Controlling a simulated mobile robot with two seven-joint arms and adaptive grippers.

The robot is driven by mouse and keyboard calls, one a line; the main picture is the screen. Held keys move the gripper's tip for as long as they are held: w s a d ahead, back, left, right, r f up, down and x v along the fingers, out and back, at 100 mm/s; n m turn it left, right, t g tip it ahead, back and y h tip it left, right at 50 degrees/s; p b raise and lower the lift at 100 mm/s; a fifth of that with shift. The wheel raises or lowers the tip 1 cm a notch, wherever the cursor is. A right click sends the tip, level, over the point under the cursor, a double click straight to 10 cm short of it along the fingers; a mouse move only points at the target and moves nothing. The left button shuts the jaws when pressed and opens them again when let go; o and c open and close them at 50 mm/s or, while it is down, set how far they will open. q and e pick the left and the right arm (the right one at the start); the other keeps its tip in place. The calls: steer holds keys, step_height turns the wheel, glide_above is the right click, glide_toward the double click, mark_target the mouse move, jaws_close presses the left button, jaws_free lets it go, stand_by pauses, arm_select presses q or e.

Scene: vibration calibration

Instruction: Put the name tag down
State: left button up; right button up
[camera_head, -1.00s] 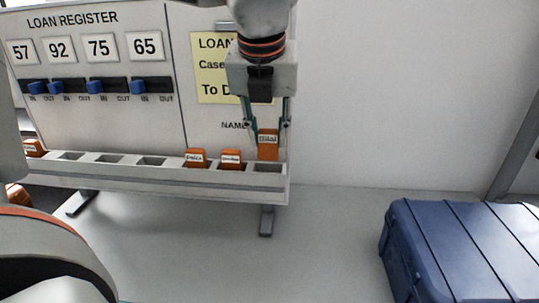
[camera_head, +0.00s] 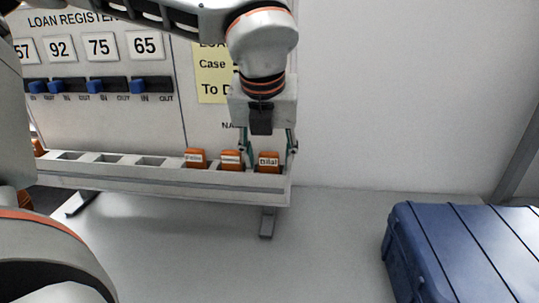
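The orange name tag (camera_head: 268,161), with a white label that seems to read "Bilal", stands in the rightmost slot of the rack (camera_head: 160,185) along the bottom of the loan register board. My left gripper (camera_head: 267,149) points down over it. Its fingers are spread wide, one on each side of the tag, with a gap visible on both sides. The tag's lower part is hidden in the slot. My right gripper is not in view.
Two more orange tags (camera_head: 230,160) (camera_head: 196,158) stand in the slots just left. Empty slots follow further left. The board (camera_head: 100,130) has numbers and blue sliders (camera_head: 95,87). A blue case (camera_head: 465,250) lies at lower right. The table between is clear.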

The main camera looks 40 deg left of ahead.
arm_select(q)
steer(key=shift+r, duration=0.1)
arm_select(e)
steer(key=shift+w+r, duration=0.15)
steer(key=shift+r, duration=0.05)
arm_select(q)
steer(key=shift+r+p, duration=0.3)
steer(key=shift+r, duration=0.1)
steer(key=v, duration=1.1)
steer(key=shift+s+d+r+p, duration=0.15)
steer(key=shift+s+r+p, duration=0.1)
steer(key=shift+p, duration=0.15)
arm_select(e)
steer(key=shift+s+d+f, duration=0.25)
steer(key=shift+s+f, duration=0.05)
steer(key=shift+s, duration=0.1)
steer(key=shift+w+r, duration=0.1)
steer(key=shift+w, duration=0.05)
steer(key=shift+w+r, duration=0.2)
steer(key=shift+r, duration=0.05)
